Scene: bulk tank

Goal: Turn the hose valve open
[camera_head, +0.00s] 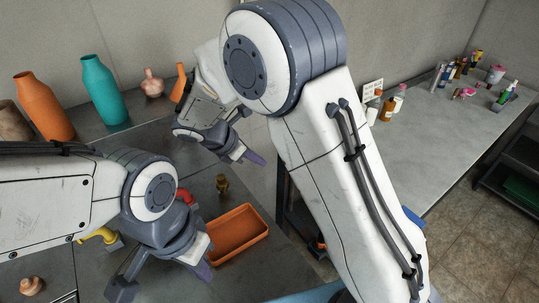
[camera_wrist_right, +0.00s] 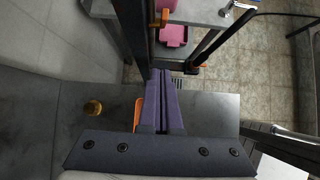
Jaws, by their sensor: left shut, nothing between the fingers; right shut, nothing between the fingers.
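No part is clearly recognisable as the hose valve. A red curved piece (camera_head: 186,196) and a yellow curved pipe (camera_head: 101,235) show on the grey counter, both partly hidden by my left arm. A small brass fitting (camera_head: 222,184) stands on the counter near the orange tray; a round brass piece (camera_wrist_right: 93,107) also shows in the right wrist view. My left gripper (camera_head: 204,270) is shut and empty, low over the counter in front of the orange tray. My right gripper (camera_head: 256,159) is shut and empty above the counter's far edge; its purple fingers (camera_wrist_right: 160,75) are together in the wrist view.
The orange tray (camera_head: 262,250) lies on the counter. An orange bottle (camera_head: 44,108), a teal bottle (camera_head: 104,92) and a pink flask (camera_head: 152,84) stand at the back left. A grey table (camera_head: 425,135) at right holds several small bottles. Tiled floor lies between.

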